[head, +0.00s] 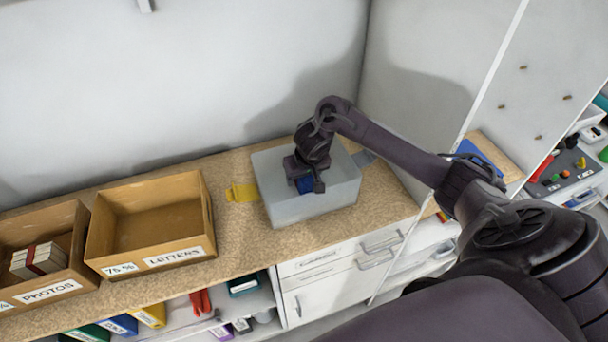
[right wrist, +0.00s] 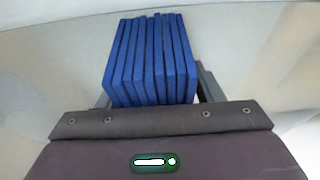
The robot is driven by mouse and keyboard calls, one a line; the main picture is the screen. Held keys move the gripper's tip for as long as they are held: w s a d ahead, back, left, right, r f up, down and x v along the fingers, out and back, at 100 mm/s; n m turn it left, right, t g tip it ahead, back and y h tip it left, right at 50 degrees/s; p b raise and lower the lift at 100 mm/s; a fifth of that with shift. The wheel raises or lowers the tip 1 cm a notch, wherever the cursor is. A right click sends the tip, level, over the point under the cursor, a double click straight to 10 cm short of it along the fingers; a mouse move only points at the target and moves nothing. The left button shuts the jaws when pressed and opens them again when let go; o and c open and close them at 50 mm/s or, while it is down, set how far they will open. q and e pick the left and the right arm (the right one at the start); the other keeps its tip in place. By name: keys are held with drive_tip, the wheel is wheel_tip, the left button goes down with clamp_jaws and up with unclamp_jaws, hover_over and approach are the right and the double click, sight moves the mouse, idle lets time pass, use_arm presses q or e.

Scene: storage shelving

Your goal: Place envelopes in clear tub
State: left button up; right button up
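The clear tub (head: 290,207) looks pale and translucent, and stands on the tan counter with a yellow tab (head: 242,193) on its left and a grey tab (head: 363,158) on its right. My right gripper (head: 306,184) points down over the tub's middle. It is shut on a bundle of several blue envelopes, seen in the right wrist view (right wrist: 150,60) as upright slabs side by side between the fingers. In the head view only a small blue patch shows below the gripper. How deep the bundle sits in the tub is unclear. My left gripper is not in view.
An empty cardboard box marked LETTERS (head: 178,259) stands left of the tub. A PHOTOS box (head: 48,291) with a banded stack is farther left. White drawers (head: 335,280) and open shelves are below the counter (head: 240,240). A white wall and side panel stand behind and right.

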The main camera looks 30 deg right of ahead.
drive_tip(key=shift+o, duration=0.4)
drive_tip(key=shift+s+d+f, duration=0.1)
drive_tip(key=shift+d+f, duration=0.05)
drive_tip(key=shift+f, duration=0.05)
drive_tip(key=shift+r, duration=0.3)
drive_tip(key=v, duration=0.4)
drive_tip(key=shift+r, duration=0.4)
drive_tip(key=p+v, duration=0.4)
drive_tip(key=v, duration=0.1)
drive_tip(key=shift+r, duration=0.4)
drive_tip(key=shift+s+r, duration=0.3)
drive_tip(key=shift+r, duration=0.35)
